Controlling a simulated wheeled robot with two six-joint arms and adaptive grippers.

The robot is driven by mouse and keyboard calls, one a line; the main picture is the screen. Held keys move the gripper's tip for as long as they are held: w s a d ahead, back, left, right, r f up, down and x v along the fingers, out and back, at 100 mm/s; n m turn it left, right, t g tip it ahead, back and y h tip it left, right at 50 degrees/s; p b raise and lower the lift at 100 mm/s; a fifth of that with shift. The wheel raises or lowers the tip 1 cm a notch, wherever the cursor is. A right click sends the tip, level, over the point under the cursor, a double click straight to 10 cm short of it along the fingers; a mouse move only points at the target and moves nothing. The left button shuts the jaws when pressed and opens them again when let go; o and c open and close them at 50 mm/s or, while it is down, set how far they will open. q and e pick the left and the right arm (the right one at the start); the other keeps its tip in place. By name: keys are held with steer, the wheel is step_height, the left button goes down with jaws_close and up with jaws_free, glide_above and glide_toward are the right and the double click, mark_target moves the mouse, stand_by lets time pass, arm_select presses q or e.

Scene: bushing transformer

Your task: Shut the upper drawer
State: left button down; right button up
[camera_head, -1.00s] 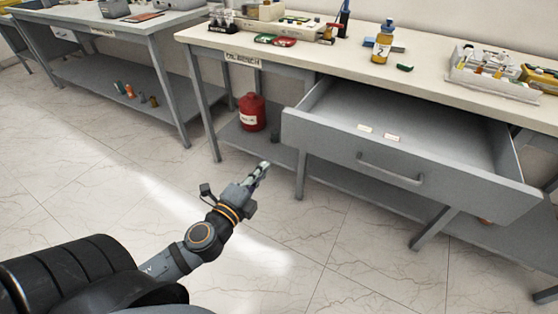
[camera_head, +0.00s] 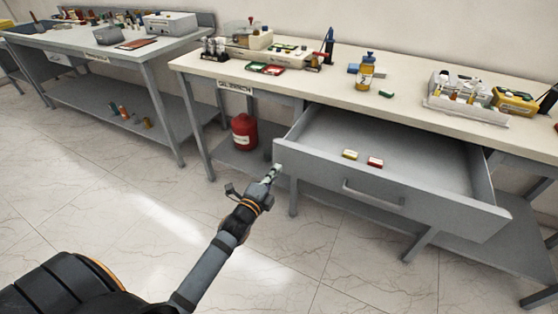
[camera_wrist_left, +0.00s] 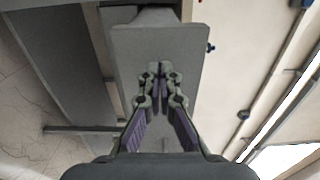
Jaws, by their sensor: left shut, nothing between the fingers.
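The grey upper drawer (camera_head: 390,190) stands pulled far out from under the cream workbench top in the head view. Its bar handle (camera_head: 373,194) is on the front panel. A yellow-topped box (camera_head: 350,154) and a red-topped box (camera_head: 375,162) lie inside. My left gripper (camera_head: 274,170) is shut and empty, at the left end of the drawer front. In the left wrist view, its fingertips (camera_wrist_left: 160,70) are together in front of a flat grey panel (camera_wrist_left: 155,45). I cannot tell whether they touch it. My right gripper is not in view.
A red canister (camera_head: 244,132) stands on the lower shelf behind my left gripper. The workbench top (camera_head: 300,80) carries a bottle (camera_head: 366,72), trays and tools. Another bench (camera_head: 100,65) stands at left. The tiled floor (camera_head: 110,220) in front is clear.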

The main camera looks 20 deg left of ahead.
arm_select(q)
steer(key=shift+w+f+b, duration=0.2)
steer(key=shift+w+b, duration=0.1)
steer(key=shift+w, duration=0.7)
steer(key=shift+w+d+r, duration=0.1)
steer(key=shift+w, duration=0.3)
